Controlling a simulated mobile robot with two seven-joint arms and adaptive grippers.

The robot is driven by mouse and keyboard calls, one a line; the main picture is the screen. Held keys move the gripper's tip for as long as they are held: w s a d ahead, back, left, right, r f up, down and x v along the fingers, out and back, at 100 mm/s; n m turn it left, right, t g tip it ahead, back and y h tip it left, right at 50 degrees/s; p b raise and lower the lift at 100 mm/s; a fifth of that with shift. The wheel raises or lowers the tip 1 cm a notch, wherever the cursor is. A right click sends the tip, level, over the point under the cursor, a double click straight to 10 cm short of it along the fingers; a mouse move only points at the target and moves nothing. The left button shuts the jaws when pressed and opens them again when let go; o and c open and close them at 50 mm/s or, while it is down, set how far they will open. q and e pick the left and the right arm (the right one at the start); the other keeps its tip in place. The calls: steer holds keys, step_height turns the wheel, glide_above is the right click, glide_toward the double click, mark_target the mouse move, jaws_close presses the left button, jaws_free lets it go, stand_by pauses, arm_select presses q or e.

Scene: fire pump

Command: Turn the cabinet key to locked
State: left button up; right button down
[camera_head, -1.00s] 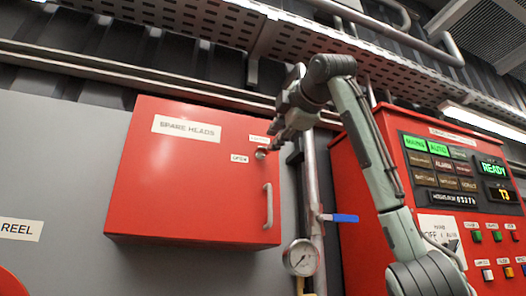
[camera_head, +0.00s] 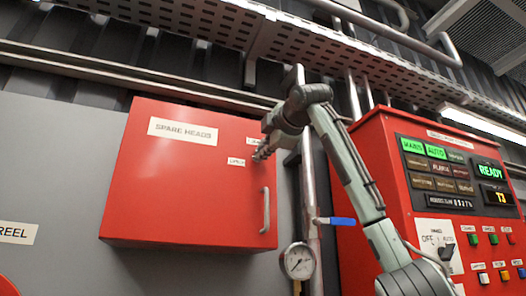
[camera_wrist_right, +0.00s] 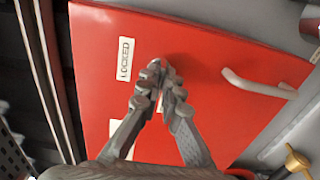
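The red cabinet (camera_head: 185,185) marked SPARE HEADS hangs on the grey wall, its door shut. It also fills much of the right wrist view (camera_wrist_right: 215,85). A small label (camera_head: 236,162) sits left of the lock area and another (camera_head: 254,141) above it. The wrist view shows a LOCKED label (camera_wrist_right: 125,58) beside the fingertips. My right gripper (camera_head: 262,154) is at the lock on the door's upper right. In the wrist view its fingertips (camera_wrist_right: 161,80) are close together against the door. They hide the key and lock, so a hold is not visible. My left gripper is out of view.
A curved door handle (camera_head: 265,210) is below my right gripper. A pipe with a blue lever (camera_head: 342,221) and a pressure gauge (camera_head: 298,261) stand right of the cabinet. A red control panel (camera_head: 380,150) is further right, behind my right arm.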

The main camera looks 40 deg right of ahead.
steer(key=shift+m, duration=0.3)
steer(key=m, duration=0.4)
steer(key=shift+m, duration=0.3)
steer(key=m, duration=0.3)
steer(key=shift+m, duration=0.3)
steer(key=m, duration=0.4)
steer(key=shift+m, duration=2.6)
steer(key=c, duration=1.7)
jaws_free()
